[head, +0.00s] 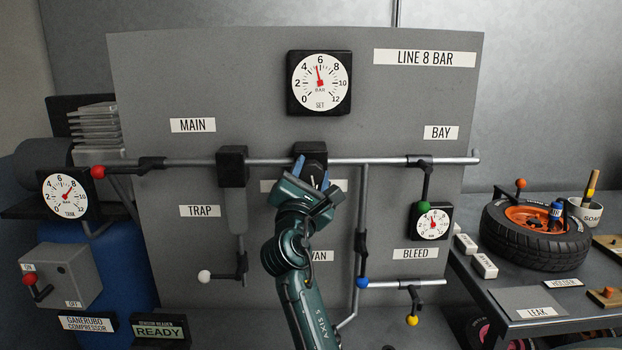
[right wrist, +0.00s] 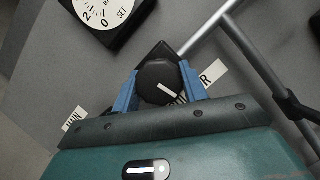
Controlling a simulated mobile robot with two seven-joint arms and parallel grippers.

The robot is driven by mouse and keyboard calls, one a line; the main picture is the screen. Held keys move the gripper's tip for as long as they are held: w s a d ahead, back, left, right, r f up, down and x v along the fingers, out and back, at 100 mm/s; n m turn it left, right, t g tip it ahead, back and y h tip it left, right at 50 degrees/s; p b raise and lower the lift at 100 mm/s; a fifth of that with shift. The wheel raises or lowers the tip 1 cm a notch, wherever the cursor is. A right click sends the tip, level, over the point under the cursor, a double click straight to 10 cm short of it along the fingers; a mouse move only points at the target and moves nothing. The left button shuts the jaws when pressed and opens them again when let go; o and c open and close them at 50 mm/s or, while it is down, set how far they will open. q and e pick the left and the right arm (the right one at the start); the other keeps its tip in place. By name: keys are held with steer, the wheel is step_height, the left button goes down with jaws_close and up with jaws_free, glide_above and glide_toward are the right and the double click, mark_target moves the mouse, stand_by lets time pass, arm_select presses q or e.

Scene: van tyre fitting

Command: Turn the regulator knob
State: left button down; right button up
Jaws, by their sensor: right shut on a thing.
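The regulator knob is a round black knob (right wrist: 158,82) with a white pointer line, on a dark block on the pipe. In the right wrist view my right gripper (right wrist: 160,88) has its two blue fingers on either side of the knob, shut on it. In the head view my right gripper (head: 313,173) reaches up to the black regulator block (head: 311,151) and hides the knob's front. The set gauge (head: 319,82) above has its red needle just left of 6. My left gripper is not in view.
A horizontal pipe (head: 390,160) crosses the grey panel (head: 150,90). Valves with a red ball (head: 98,171), white ball (head: 204,276), green ball (head: 424,208) and blue ball (head: 362,282) stand around. A bench with a tyre (head: 500,242) is at right.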

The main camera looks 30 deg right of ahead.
steer(key=shift+m+g, duration=0.3)
steer(key=shift+m, duration=0.3)
steer(key=o, duration=1)
steer(key=shift+c, duration=0.2)
steer(key=shift+f, duration=0.1)
